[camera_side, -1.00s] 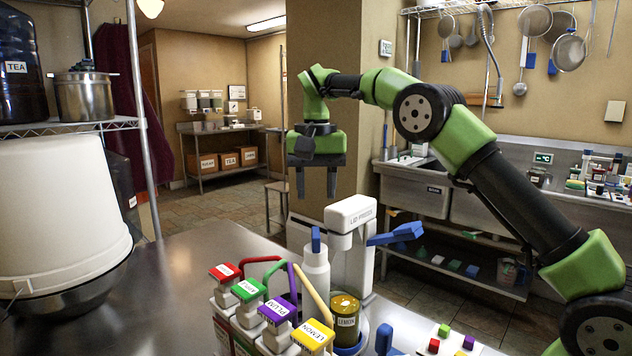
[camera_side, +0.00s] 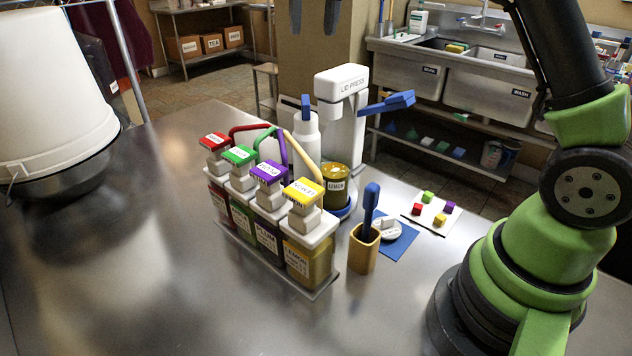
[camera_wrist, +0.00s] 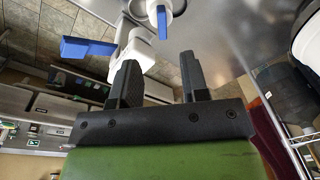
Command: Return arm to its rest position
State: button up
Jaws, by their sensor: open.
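My gripper (camera_side: 314,18) shows only as two dark fingertips at the top edge of the side view, apart and pointing down, with nothing between them. The rest of the gripper is out of that frame. In the wrist view, the two fingers (camera_wrist: 160,80) stand apart and empty. The gripper hangs in the air above and behind the white lid press (camera_side: 342,85), clear of it in the picture. The lid press holds a lemon jar (camera_side: 336,184) with a yellow lid. My arm's lower part fills the right side of the side view.
A rack of several pump bottles (camera_side: 270,225) stands mid-table. A wooden cup (camera_side: 364,250) with a blue-handled tool is beside it. A white bottle (camera_side: 306,137) stands by the press. A large white bucket (camera_side: 50,85) is at left. A card (camera_side: 431,214) bears coloured cubes.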

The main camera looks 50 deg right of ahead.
jog(key=s+a+f+n+t+y, duration=0.1)
jog(key=s+a+t, duration=0.2)
jog(key=s, duration=0.8)
jog(key=s+a+f+n+t+y, duration=0.1)
jog(key=s+a+n+t, duration=0.1)
jog(key=s, duration=0.9)
jog(key=shift+s+a+n+t, duration=0.3)
jog(key=shift+a+t, duration=0.3)
jog(key=shift+a, duration=0.05)
